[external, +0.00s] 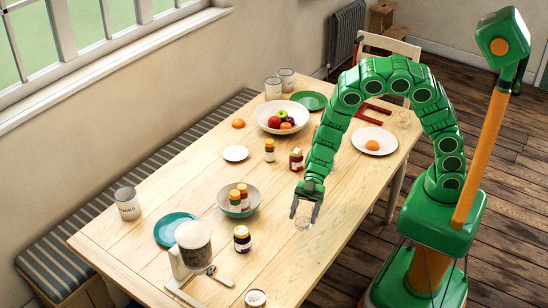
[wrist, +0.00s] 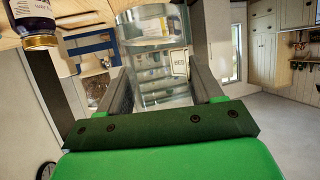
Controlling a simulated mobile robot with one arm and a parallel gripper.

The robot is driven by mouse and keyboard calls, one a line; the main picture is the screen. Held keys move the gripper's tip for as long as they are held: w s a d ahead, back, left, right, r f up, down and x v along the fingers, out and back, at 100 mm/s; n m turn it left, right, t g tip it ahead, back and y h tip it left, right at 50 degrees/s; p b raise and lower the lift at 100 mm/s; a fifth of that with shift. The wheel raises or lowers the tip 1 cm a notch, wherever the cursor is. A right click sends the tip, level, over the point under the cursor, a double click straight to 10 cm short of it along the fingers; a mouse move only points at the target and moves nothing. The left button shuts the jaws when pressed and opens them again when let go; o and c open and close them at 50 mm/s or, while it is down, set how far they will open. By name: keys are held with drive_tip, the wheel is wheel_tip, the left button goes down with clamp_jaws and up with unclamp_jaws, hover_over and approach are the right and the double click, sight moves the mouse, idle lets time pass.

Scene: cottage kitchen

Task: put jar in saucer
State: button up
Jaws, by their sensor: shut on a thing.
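My gripper (external: 304,212) is over the right side of the table, shut on a clear glass vessel (external: 303,223). In the wrist view the see-through vessel (wrist: 158,50) sits between the two fingers (wrist: 160,92); I cannot tell whether it is the task's jar. Whether it touches the table is unclear. A small white saucer (external: 236,153) lies bare on the table, farther back and left of my gripper. Lidded jars stand apart: a dark one with a pale label (external: 242,240), a red one (external: 296,159) and an orange-brown one (external: 269,151).
A grey-green bowl (external: 225,207) with two small jars is left of my gripper. The wood between gripper and saucer is partly clear.

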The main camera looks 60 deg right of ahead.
drive_tip(key=w+d+m+t, duration=0.2)
drive_tip(key=w+d, duration=0.2)
drive_tip(key=w, duration=0.3)
drive_tip(key=w+d+r+m+t, duration=0.1)
drive_tip(key=w+d, duration=0.3)
drive_tip(key=w, duration=0.3)
drive_tip(key=w+d+m+t, duration=0.2)
drive_tip(key=w+d, duration=0.2)
drive_tip(key=w, duration=0.4)
drive_tip(key=w+d+r+m+t+h, duration=0.1)
drive_tip(key=w+d+m+t, duration=0.15)
drive_tip(key=w+d, duration=0.6)
drive_tip(key=w+d+r+m+t, duration=0.2)
drive_tip(key=w+d+t, duration=0.1)
drive_tip(key=w+d, duration=0.55)
hover_over(234, 155)
drive_tip(key=shift+n, duration=0.25)
drive_tip(key=shift+a+f, duration=0.15)
drive_tip(key=shift+f, duration=6.35)
drive_tip(key=shift+f, duration=0.15)
drive_tip(key=o, duration=1.2)
drive_tip(key=shift+s, duration=0.1)
